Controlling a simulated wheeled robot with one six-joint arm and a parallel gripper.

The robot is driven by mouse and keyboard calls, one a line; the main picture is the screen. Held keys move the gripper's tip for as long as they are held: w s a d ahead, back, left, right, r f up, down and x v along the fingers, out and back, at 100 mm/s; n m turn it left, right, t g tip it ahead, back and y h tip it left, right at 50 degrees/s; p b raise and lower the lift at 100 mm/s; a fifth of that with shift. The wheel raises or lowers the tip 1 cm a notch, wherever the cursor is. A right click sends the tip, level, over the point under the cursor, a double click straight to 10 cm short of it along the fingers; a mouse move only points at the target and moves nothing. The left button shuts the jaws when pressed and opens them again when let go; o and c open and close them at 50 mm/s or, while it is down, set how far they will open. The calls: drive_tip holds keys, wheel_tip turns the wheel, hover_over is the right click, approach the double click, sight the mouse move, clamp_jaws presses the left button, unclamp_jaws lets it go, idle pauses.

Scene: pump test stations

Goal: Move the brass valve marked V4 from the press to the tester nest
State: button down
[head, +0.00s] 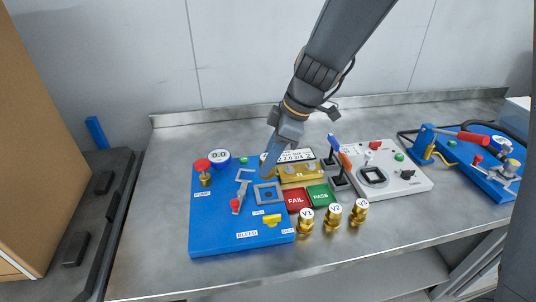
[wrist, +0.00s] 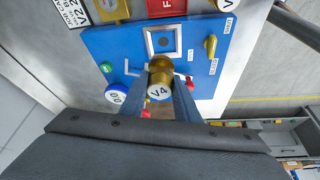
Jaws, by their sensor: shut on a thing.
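The brass valve V4 (wrist: 161,68) is in my gripper (wrist: 166,84), its white V4 cap facing the wrist camera. My gripper is shut on it. In the head view my gripper (head: 269,166) is above the blue tester (head: 215,222), just behind the square grey nest (head: 257,199); the valve is hidden or too small to make out there. In the wrist view the nest (wrist: 150,37) lies beyond the valve, with its dark centre empty. The valve overlaps the nest's near edge in the picture; I cannot tell its height. The blue press (head: 490,180) with a red handle stands far right.
Brass valves V1 (head: 306,222), V2 (head: 333,217) and a third (head: 359,212) stand at the front. Red FAIL (head: 296,200) and green PASS (head: 320,195) pads lie beside the tester.

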sight(270, 174)
drive_tip(key=shift+f+b, duration=1.05)
drive_tip(key=shift+f, duration=1)
drive_tip(key=shift+f+b, duration=0.5)
drive_tip(key=shift+b, duration=0.15)
drive_tip(key=shift+d+b, duration=0.2)
drive_tip(key=shift+b, duration=0.5)
drive_tip(key=shift+f+b, duration=1.1)
drive_tip(key=shift+b, duration=0.75)
idle(0.8)
drive_tip(key=c, duration=0.8)
unclamp_jaws()
